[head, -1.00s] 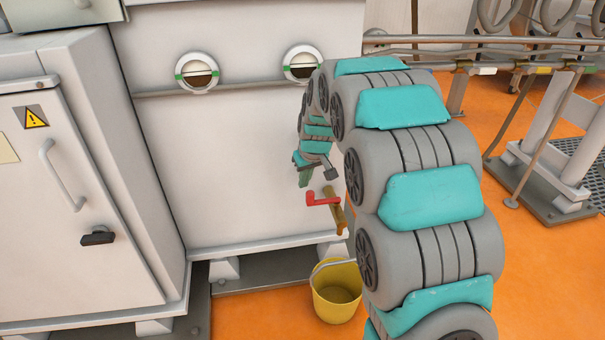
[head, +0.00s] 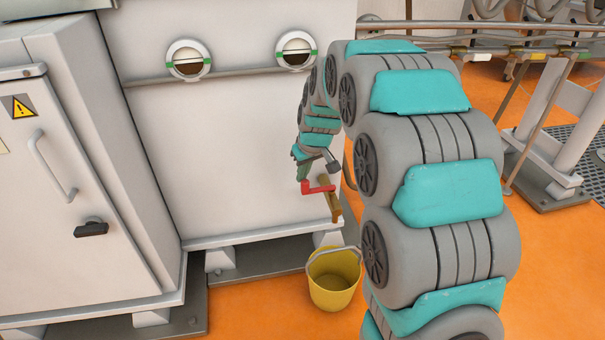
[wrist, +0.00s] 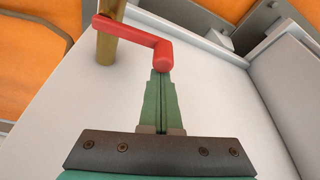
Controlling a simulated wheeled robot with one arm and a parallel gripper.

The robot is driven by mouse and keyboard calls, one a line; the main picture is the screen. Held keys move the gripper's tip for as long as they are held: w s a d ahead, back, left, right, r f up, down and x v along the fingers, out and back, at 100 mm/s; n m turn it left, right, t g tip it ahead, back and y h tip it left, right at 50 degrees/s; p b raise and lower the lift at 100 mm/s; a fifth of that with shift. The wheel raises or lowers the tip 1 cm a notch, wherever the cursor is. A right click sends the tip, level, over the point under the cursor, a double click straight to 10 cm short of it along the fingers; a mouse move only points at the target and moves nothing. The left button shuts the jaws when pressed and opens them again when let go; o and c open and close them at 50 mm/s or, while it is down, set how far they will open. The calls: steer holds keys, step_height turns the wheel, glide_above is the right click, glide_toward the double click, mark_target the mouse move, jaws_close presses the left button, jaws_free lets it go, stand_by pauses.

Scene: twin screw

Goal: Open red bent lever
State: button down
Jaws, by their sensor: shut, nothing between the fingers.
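The red bent lever (head: 316,188) sits on a brass-coloured pipe (head: 332,206) at the lower right of the white cabinet front. In the wrist view the red lever (wrist: 135,38) runs from the pipe (wrist: 108,38) at upper left to a thick rounded end at upper centre. My gripper (head: 302,178) is directly above the lever's left end in the head view. In the wrist view my gripper (wrist: 161,75) is shut, its green fingers together and empty. The fingertips are at the lever's rounded end; I cannot tell whether they touch it.
A yellow bucket (head: 333,280) stands on the orange floor below the pipe. The white cabinet (head: 230,150) is close behind the lever. A grey cabinet door with a handle (head: 52,165) is at left. Pipe racks (head: 570,130) stand at right.

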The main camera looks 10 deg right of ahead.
mark_target(305, 182)
steer(key=shift+s, duration=0.15)
steer(key=shift+s+a+n+y+b, duration=0.1)
steer(key=shift+s+n+y+b, duration=0.35)
steer(key=shift+n, duration=0.55)
steer(key=s+n, duration=0.2)
steer(key=shift+n+g+y+b, duration=0.25)
steer(key=shift+n+g+b, duration=0.05)
steer(key=shift+b, duration=0.05)
steer(key=s+d+n+g+y, duration=0.1)
steer(key=s+d+n+g, duration=0.2)
steer(key=n, duration=0.6)
steer(key=shift+s+d+n, duration=0.3)
steer(key=shift+s+d, duration=0.75)
steer(key=shift+s, duration=0.2)
steer(key=shift+d, duration=0.1)
steer(key=shift+s, duration=0.1)
